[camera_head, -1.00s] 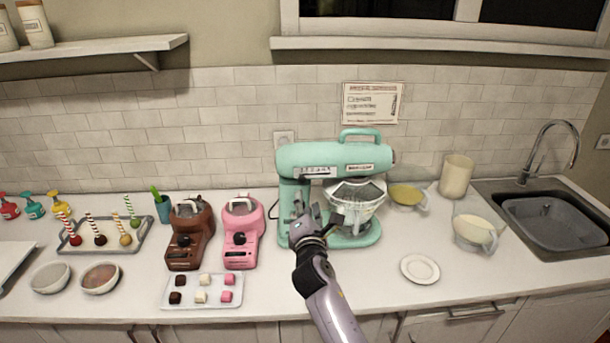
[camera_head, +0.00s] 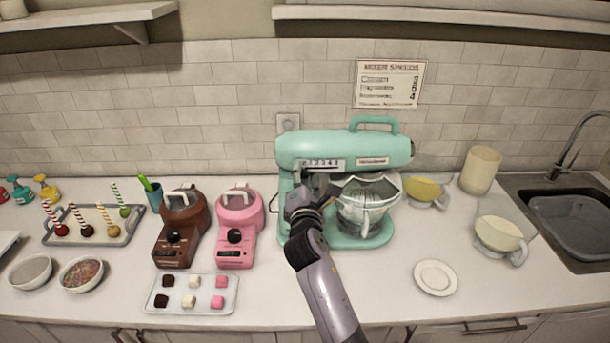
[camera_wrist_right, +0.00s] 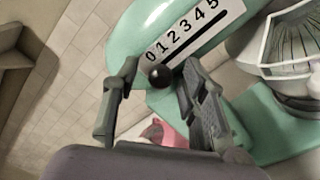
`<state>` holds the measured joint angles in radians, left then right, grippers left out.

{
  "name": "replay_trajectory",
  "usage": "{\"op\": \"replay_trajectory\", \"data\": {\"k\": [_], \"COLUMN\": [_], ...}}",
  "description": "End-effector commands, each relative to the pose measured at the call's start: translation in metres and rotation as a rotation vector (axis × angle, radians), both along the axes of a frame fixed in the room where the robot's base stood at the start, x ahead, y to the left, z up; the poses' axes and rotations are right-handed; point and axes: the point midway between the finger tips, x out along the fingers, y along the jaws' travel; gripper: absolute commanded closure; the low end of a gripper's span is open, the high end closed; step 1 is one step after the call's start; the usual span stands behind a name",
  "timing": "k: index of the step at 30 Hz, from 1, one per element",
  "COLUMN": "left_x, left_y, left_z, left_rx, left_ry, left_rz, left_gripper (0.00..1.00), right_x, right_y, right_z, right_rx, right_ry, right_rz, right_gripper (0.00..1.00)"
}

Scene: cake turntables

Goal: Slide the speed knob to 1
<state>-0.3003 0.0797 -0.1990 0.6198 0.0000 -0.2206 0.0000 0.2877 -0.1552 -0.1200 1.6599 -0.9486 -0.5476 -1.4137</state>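The teal stand mixer (camera_head: 345,147) stands at the back of the counter, with a white speed scale (camera_head: 323,164) on its side. In the right wrist view the scale (camera_wrist_right: 196,32) reads 0 to 5 beside a dark slot. The round black speed knob (camera_wrist_right: 159,76) sits at the 0 end. My right gripper (camera_head: 313,193) is in front of the mixer, below the scale. In the wrist view its fingers (camera_wrist_right: 158,88) are apart, one on each side of the knob; whether either touches it I cannot tell. My left gripper is not in view.
A glass bowl (camera_head: 366,203) with a clear guard is at the mixer, right of my gripper. A pink machine (camera_head: 238,228) and a brown machine (camera_head: 180,230) stand to the left. A white plate (camera_head: 436,277) lies at the front right, with bare counter around it.

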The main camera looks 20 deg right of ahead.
Motion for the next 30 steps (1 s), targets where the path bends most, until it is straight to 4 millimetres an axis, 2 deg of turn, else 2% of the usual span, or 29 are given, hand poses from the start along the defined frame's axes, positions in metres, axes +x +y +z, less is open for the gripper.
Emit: {"op": "replay_trajectory", "data": {"k": [2,20,30], "left_x": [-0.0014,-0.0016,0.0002], "left_y": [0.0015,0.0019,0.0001], "left_z": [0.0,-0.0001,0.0], "left_rx": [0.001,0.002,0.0], "left_ry": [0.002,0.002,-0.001], "left_rz": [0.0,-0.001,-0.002], "left_gripper": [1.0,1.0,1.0], "right_x": [0.0,-0.0001,-0.0001], "right_y": [0.0,-0.0002,-0.0003], "right_z": [0.0,-0.0006,-0.0011], "right_rx": [0.0,0.0,0.0], "right_ry": [0.0,0.001,0.002], "right_rz": [0.0,-0.001,0.0], "right_gripper": [0.61,1.0,1.0]}}
